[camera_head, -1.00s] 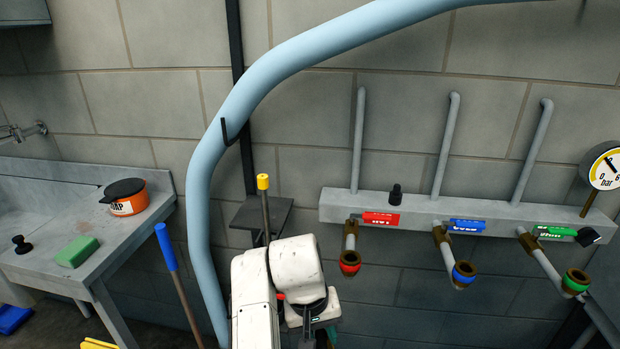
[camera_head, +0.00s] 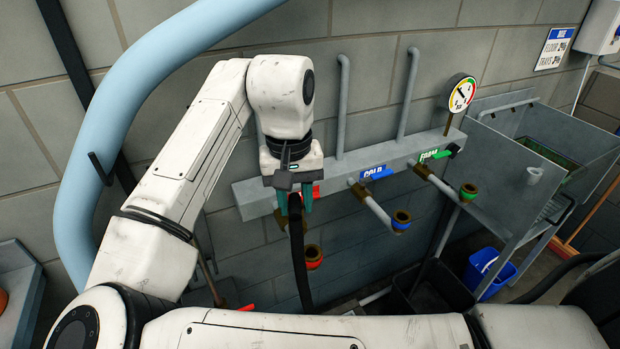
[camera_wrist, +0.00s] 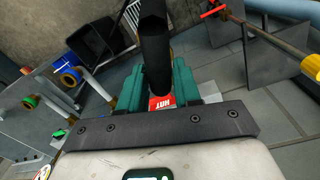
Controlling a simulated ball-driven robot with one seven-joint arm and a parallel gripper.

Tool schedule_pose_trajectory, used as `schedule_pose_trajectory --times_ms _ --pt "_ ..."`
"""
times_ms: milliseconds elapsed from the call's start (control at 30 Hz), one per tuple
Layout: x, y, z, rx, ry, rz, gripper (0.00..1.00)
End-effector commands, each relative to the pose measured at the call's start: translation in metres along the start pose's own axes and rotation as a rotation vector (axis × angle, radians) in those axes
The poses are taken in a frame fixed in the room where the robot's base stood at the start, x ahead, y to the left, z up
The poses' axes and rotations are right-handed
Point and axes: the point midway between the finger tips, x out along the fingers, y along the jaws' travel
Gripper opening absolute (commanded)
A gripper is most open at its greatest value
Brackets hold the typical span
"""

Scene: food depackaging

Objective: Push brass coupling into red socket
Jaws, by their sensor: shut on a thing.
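My gripper (camera_head: 295,206) is shut on a black hose (camera_head: 301,265) that hangs down between its teal fingers. In the wrist view the hose (camera_wrist: 154,55) also runs between the teal fingers. I cannot make out the brass coupling; the hose and fingers may hide it. The red socket (camera_head: 313,257) is on the brass elbow below the manifold, just right of the hose in the head view. The gripper is above it in the picture; I cannot tell the depth gap. In the wrist view the socket is not clearly visible behind the hose.
The grey manifold (camera_head: 250,193) also carries a blue socket (camera_head: 401,220) and a green socket (camera_head: 468,191) to the right. A gauge (camera_head: 461,94) stands at its right end. A black bin (camera_head: 436,290) and blue bucket (camera_head: 490,272) are at lower right.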

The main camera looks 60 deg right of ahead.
Motion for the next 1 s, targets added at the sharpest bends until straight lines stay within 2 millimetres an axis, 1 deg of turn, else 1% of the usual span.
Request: schedule_pose_trajectory --times_ms 33,67,133,233,467,800,1000 --pt "-0.010 0.010 0.003 0.028 0.000 -0.011 0.00" --pt "-0.013 0.015 0.005 0.040 -0.001 -0.014 0.00" --pt "-0.017 0.022 0.008 0.059 -0.001 -0.018 0.00" --pt "-0.018 0.027 0.011 0.070 -0.001 -0.020 0.00" --pt "-0.007 0.027 0.011 0.070 -0.001 -0.020 0.00" --pt "0.017 0.026 0.010 0.070 0.000 -0.020 0.00" --pt "0.020 0.025 0.010 0.069 0.000 -0.020 0.00"
